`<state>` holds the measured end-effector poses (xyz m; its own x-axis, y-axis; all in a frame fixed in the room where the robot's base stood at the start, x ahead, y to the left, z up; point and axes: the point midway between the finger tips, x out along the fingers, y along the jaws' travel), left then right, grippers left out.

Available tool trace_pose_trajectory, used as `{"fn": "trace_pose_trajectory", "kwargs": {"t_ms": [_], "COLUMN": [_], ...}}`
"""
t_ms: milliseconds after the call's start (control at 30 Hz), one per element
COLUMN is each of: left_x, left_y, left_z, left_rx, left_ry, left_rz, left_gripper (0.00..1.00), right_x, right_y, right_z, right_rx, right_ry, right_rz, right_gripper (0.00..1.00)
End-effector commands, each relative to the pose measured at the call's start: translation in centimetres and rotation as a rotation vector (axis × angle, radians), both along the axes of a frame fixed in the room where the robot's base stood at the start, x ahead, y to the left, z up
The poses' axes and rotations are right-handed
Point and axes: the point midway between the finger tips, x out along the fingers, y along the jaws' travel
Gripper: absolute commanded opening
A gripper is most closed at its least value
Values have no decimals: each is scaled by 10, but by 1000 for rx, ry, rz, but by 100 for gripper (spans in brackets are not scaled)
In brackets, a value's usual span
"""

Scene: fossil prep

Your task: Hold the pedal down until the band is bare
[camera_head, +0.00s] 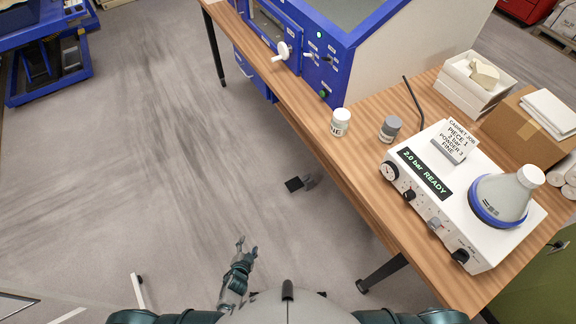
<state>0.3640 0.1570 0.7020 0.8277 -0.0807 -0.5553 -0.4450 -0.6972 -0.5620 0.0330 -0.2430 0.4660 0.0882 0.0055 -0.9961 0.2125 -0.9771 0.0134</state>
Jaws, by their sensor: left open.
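A small dark pedal (294,184) lies on the floor under the front edge of the bench, with a grey piece beside its right end. My left gripper (247,244) is open and empty, in the lower middle of the view. In the picture it is below and left of the pedal, apart from it. My right gripper is out of view; only part of that arm shows at the bottom edge. No band can be made out. The blue cabinet (340,52) stands on the bench, and its inside is mostly hidden.
The wooden bench (350,160) runs along the right. On it are a white unit (440,215) reading "2.0 bar READY", a flask (500,198), two jars and boxes. A bench leg (382,272) stands lower right.

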Motion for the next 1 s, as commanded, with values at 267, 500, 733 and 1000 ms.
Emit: {"fn": "trace_pose_trajectory", "kwargs": {"t_ms": [267,500,733,1000], "left_x": [-217,-323,-334,-333], "left_y": [52,84,87,86], "left_z": [-210,-248,-250,-250], "left_rx": [-203,-236,-238,-238], "left_ry": [645,873,893,892], "left_rz": [331,538,561,559], "left_gripper": [60,60,60,42], "right_x": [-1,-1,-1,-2], "right_y": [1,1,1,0], "right_z": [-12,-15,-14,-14], "right_rx": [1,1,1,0], "right_ry": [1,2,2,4], "right_rz": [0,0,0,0], "right_gripper": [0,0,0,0]}}
